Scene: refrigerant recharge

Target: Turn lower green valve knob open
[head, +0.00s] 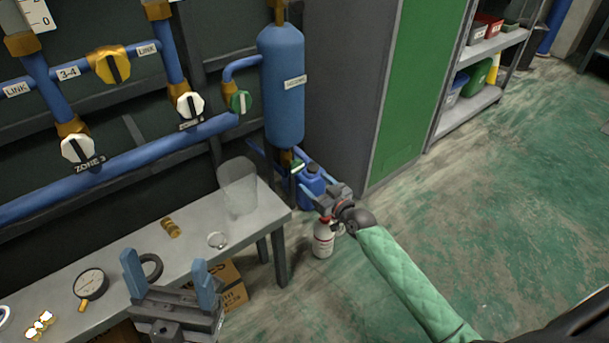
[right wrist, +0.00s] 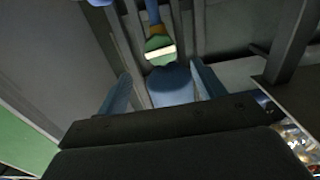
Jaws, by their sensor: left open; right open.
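The lower green valve knob (head: 297,166) is below the blue cylinder (head: 283,85), small and partly hidden in the head view. In the right wrist view the green knob (right wrist: 160,48) shows a pale bar across its face, ahead of my right gripper (right wrist: 162,88). The right gripper's blue fingers are apart, one on each side of the view, with nothing between them that I can see gripped. In the head view the right gripper (head: 310,181) is close to the knob; contact cannot be told. My left gripper (head: 168,275) is open and empty above the bench front.
A rounded blue object (right wrist: 172,84) lies below the knob in the wrist view. An upper green knob (head: 240,101) is on the blue pipe. A white bottle (head: 323,238) stands on the floor.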

